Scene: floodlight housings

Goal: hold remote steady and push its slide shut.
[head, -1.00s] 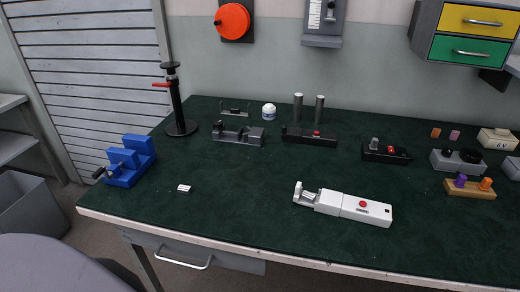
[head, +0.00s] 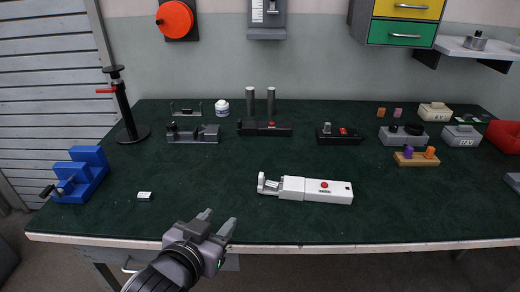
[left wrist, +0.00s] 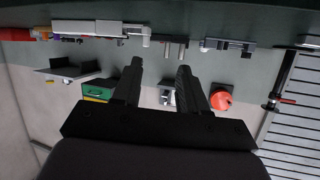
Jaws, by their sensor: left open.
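The white remote (head: 325,190) lies on the dark green bench top, with a red button on its body. Its slide (head: 268,185) sticks out at the left end, with a gap between the upright end piece and the body. The remote also shows in the left wrist view (left wrist: 95,27), seen upside down at the top. My left gripper (head: 220,220) is open and empty, near the bench's front edge, in front of and left of the remote and apart from it. Its two fingers show in the left wrist view (left wrist: 157,78) with nothing between them. My right gripper is not in view.
A blue vise (head: 82,175) and a small white block (head: 145,196) are on the left. A black stand (head: 125,115), grey fixture (head: 193,135) and several small devices line the back. A red bin (head: 505,136) is at the right. Bench around the remote is clear.

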